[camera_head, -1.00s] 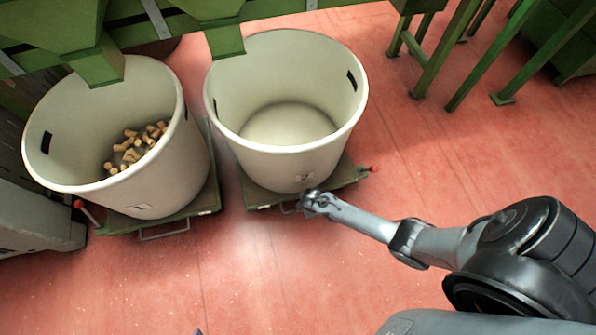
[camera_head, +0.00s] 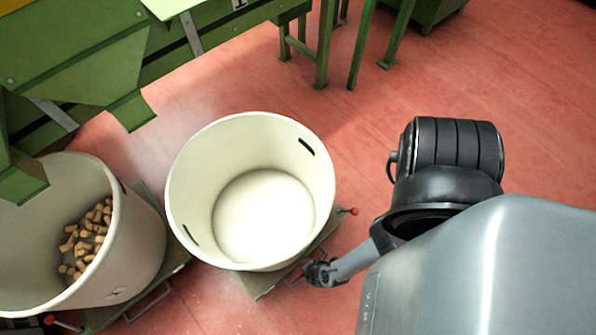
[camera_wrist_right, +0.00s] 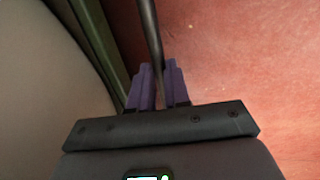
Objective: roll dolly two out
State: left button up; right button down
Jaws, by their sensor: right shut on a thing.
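A green dolly (camera_head: 262,284) carries an empty cream bin (camera_head: 184,170) that stands upright. A thin metal handle (camera_head: 291,280) sticks out from the dolly's near side. My right gripper (camera_head: 318,273) is at this handle, at the near right of the bin. In the right wrist view its purple fingers (camera_wrist_right: 160,88) are shut on the dark handle bar (camera_wrist_right: 149,28), with the bin wall and green dolly edge at left. No number shows on the dolly. My left gripper is not in view.
A second cream bin (camera_head: 140,245) holding several corks (camera_head: 86,238) stands close at left on another green dolly (camera_head: 176,262). Green machinery with a chute (camera_head: 131,110) stands behind. A red knob (camera_head: 354,211) sticks out at the dolly's right. Red floor (camera_head: 540,130) is open at right.

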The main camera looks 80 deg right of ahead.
jog(key=shift+s+a, duration=0.75)
jog(key=shift+s, duration=0.35)
jog(key=shift+s+a, duration=0.75)
jog(key=shift+s, duration=0.3)
jog(key=c, duration=1.4)
grip_release()
jog(key=o, duration=0.3)
jog(key=shift+s+a, duration=0.2)
jog(key=shift+w+d, duration=0.1)
jog(key=shift+d, duration=0.05)
notch_tip(320, 180, up, 10)
jog(key=s+a+p, duration=0.1)
jog(key=s+p, duration=0.1)
jog(key=p, duration=0.6)
jog(key=shift+a+r+p, duration=0.2)
jog(key=shift+r+p, duration=0.05)
jog(key=shift+p, duration=0.05)
